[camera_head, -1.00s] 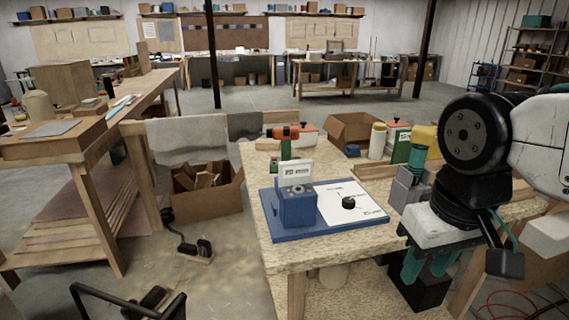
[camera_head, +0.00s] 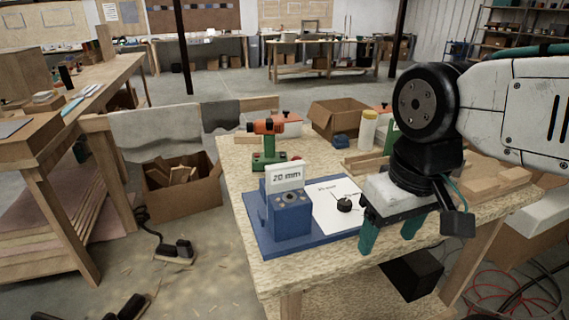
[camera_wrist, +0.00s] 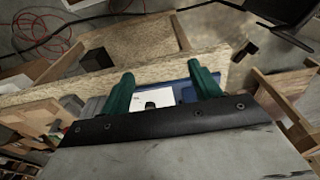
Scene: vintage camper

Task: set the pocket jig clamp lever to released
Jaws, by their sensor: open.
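The blue jig block (camera_head: 288,216) stands on a blue base board (camera_head: 262,238) near the table's front left, with a "20 mm" sign on top. A white sheet (camera_head: 326,212) lies on the board to its right, with a black knob (camera_head: 344,204) on it. I cannot make out the clamp lever or its setting for sure. My gripper (camera_head: 386,243) is open and empty, its teal fingers pointing down right of the board. In the wrist view, my gripper (camera_wrist: 161,76) has the white sheet (camera_wrist: 165,97) and dark knob (camera_wrist: 150,105) showing between its fingers, apart from them.
A green and orange tool (camera_head: 266,145) stands behind the jig. A cardboard box (camera_head: 337,118), a white bottle (camera_head: 368,130) and wood pieces (camera_head: 500,180) are on the table (camera_head: 236,160). A box of offcuts (camera_head: 180,188) sits on the floor at left.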

